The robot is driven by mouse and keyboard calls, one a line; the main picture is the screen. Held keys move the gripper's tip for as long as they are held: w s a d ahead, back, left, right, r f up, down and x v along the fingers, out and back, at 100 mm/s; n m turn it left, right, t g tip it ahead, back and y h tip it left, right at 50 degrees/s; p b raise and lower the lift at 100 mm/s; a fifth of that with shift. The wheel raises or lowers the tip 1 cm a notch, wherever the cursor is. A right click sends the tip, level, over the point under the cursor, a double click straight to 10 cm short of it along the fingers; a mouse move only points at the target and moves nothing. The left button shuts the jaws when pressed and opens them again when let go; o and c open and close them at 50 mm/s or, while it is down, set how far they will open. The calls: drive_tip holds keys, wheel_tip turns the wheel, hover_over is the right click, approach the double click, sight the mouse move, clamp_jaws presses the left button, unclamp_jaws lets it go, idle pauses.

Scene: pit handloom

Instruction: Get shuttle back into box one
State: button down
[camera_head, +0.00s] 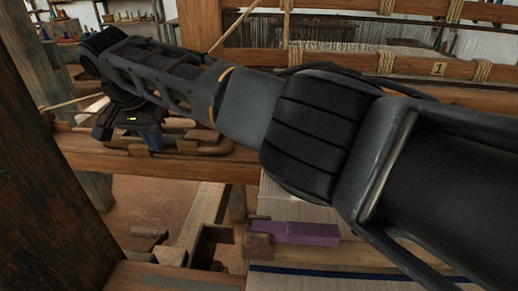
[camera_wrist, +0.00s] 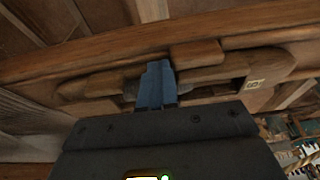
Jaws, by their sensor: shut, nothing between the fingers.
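My gripper (camera_wrist: 157,68) is shut and empty, its blue fingers pressed together. In the wrist view the fingertips lie over the middle of a long brown wooden piece with tapered ends, which looks like the shuttle (camera_wrist: 92,87). I cannot tell whether they touch it. The fingers and gripper body hide its middle and near side. A small marked plate (camera_wrist: 255,84), too blurred to read surely, is near its right end. In the head view my gripper (camera_head: 150,140) is at the left, over a wooden beam (camera_head: 85,152); curved wood (camera_head: 205,146) shows beside it. Box one's outline is unclear.
A wooden rail marked 1 (camera_head: 438,68) crosses the upper right, with cord lashings and threads behind. A purple block (camera_head: 300,232) lies below my arm. A thick dark post (camera_head: 40,150) stands close at left. A wooden ledge (camera_wrist: 100,61) runs beyond the fingertips.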

drive_tip(key=shift+s+a+f, duration=0.1)
drive_tip(key=shift+s+f, duration=0.05)
drive_tip(key=shift+f, duration=0.05)
drive_tip(key=r+p, duration=0.5)
drive_tip(key=shift+d+r, duration=0.2)
drive_tip(key=r, duration=0.4)
drive_tip(key=shift+d+b, duration=0.2)
drive_tip(key=shift+b, duration=0.15)
